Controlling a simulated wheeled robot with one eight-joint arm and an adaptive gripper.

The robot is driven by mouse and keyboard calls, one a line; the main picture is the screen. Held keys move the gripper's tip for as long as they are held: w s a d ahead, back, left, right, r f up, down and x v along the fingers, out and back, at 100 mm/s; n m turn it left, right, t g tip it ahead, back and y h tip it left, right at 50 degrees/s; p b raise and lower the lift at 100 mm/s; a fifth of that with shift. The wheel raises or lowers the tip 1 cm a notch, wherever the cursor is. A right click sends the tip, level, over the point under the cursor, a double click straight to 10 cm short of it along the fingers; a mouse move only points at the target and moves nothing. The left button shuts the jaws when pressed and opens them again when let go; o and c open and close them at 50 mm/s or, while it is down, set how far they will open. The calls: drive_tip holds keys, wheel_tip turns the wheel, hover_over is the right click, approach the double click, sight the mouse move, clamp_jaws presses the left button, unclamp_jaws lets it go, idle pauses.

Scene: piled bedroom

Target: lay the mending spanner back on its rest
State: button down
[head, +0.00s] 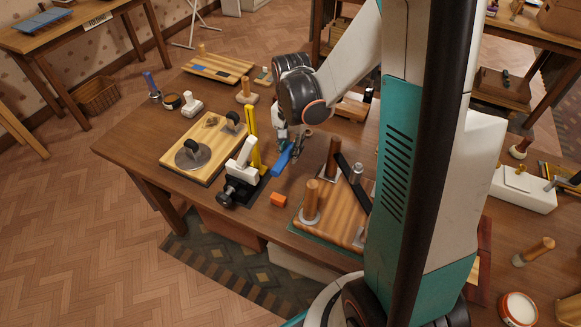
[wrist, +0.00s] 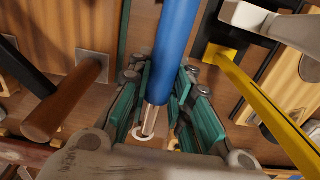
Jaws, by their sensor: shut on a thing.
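My gripper (head: 291,142) is low over the middle of the wooden workbench (head: 135,146). In the wrist view my gripper (wrist: 161,82) has its teal pads on both sides of a blue-handled tool (wrist: 176,42), which I take to be the spanner, and is shut on it. A short metal part of the tool shows between the fingers; its far end is out of that view. In the head view the blue handle (head: 282,160) slants down to the left from the fingers. I cannot tell which piece is its rest, or whether the tool touches the bench.
Left of my gripper stand a yellow bar (head: 252,139) and a white-and-black clamp (head: 240,172). A board with black-knobbed discs (head: 205,150) lies farther left. A striped board with upright wooden handles (head: 338,211) is at right, close to my arm.

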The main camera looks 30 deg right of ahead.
drive_tip(key=shift+f+b, duration=0.45)
drive_tip(key=shift+f, duration=1)
drive_tip(key=shift+f+b, duration=2.65)
drive_tip(key=shift+f, duration=0.35)
drive_tip(key=shift+f+b, duration=0.9)
drive_tip(key=shift+f, duration=0.05)
drive_tip(key=c, duration=1.4)
unclamp_jaws()
drive_tip(key=shift+s, duration=0.1)
drive_tip(key=shift+o, duration=0.2)
drive_tip(key=shift+r, duration=0.1)
wheel_tip(320, 180, up, 8)
drive_tip(key=p, duration=0.6)
